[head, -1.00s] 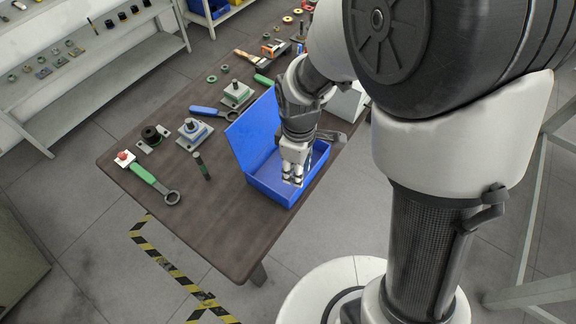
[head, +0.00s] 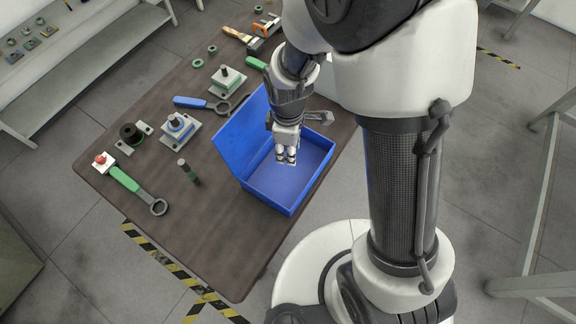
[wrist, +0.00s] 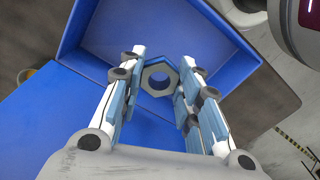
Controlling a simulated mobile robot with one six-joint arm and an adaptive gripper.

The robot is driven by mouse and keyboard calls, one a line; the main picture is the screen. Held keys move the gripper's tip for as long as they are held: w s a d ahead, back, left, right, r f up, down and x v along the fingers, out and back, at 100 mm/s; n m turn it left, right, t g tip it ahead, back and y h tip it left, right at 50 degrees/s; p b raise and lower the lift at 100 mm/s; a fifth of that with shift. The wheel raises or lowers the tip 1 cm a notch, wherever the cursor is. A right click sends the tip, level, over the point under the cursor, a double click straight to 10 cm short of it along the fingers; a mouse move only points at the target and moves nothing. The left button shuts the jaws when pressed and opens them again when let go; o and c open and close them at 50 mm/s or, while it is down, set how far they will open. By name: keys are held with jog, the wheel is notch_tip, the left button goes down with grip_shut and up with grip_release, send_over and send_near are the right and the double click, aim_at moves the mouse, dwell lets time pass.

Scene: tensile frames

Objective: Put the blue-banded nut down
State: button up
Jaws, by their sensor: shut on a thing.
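My gripper (head: 286,158) points down over the open blue box (head: 268,196) on the table. In the wrist view its two fingers (wrist: 162,72) are closed around the grey hexagonal nut (wrist: 147,87). In the head view the nut is too small and hidden to make out.
The box's raised lid (head: 236,140) stands on its left side. The table's front left (head: 215,235) is clear.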

notch_tip(320, 180, down, 9)
jog(key=b, duration=0.2)
jog(key=shift+f+b, duration=0.15)
jog(key=shift+b, duration=0.25)
jog(key=shift+f, duration=0.1)
jog(key=o, duration=1.1)
jog(key=shift+c, duration=0.2)
notch_tip(320, 180, up, 13)
jog(key=p, duration=0.4)
notch_tip(320, 180, up, 14)
jog(key=m+t, duration=0.2)
jog(key=m, duration=0.5)
send_over(288, 170)
jog(key=s+d, duration=0.4)
jog(key=d, duration=0.2)
jog(key=s+d+r+m+t, duration=0.2)
jog(key=s+d+r+m, duration=0.3)
jog(key=s+r+m, duration=0.3)
jog(key=shift+s+r+t, duration=0.15)
jog(key=shift+s+t, duration=0.15)
jog(key=shift+s, duration=0.45)
